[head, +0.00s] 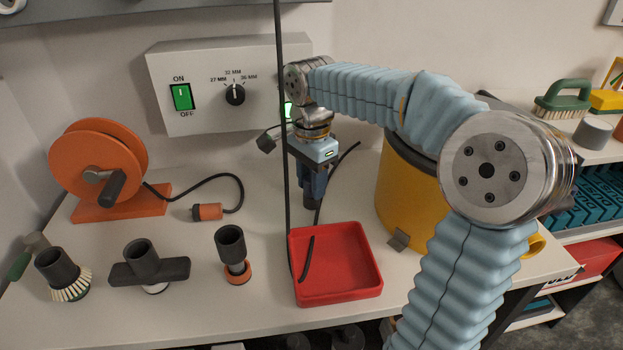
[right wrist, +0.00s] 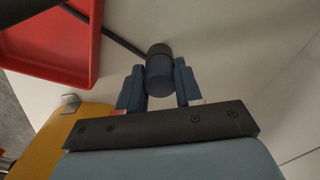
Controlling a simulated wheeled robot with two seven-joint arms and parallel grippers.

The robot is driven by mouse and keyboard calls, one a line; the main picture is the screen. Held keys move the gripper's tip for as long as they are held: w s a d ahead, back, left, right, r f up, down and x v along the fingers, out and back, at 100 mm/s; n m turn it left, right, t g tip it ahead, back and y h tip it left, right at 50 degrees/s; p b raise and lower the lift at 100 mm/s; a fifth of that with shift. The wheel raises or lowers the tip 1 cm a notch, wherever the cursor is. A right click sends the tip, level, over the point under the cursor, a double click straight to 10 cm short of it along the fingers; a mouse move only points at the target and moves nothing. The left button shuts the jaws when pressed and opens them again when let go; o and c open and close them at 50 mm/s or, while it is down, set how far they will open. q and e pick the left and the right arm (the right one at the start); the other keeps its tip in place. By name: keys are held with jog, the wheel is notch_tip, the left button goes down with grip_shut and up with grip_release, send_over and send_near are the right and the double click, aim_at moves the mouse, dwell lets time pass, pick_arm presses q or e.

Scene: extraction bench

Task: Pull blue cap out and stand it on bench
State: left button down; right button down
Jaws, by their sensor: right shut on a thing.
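My right gripper (head: 313,186) points down over the bench behind the red tray; its fingers are small and partly dark in the head view. My left gripper is not in view.
The red tray (head: 335,292) holds a thin black strip. A yellow drum (head: 405,188) stands to the right of the gripper. An orange reel (head: 95,160) and several black nozzles stand at left. A thin black upright pole (head: 283,130) passes beside the gripper.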

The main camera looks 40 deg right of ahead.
jog(key=shift+f, duration=0.3)
jog(key=c, duration=0.7)
grip_release()
jog(key=shift+r, duration=0.1)
notch_tip(320, 180, up, 14)
jog(key=shift+f, duration=0.15)
jog(key=shift+f, duration=0.1)
